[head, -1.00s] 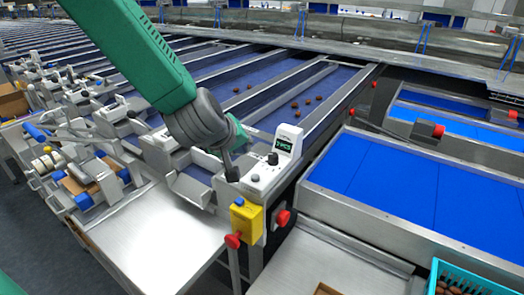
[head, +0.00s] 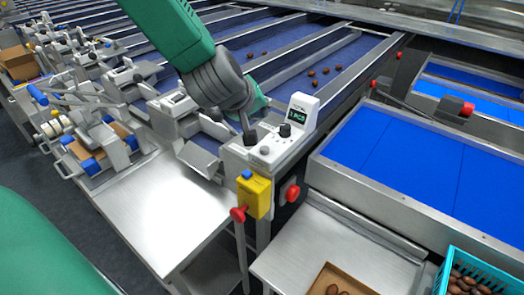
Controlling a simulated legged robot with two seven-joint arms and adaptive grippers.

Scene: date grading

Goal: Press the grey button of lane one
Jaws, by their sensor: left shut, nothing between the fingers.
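A white control unit (head: 303,110) with a small green-lit display stands at the front end of a blue-belted lane. On its panel are a black knob (head: 284,130) and a round grey button (head: 264,150) to the knob's lower left. My left gripper (head: 250,137) comes down from the upper left with its fingers together and empty. Its dark tip is over the panel's left part, just up and left of the grey button. I cannot tell whether the tip touches the panel or hides another button. No lane number is readable. My right gripper is out of view.
A bare steel table (head: 160,215) lies left. A teal crate (head: 485,260) of dates stands lower right.

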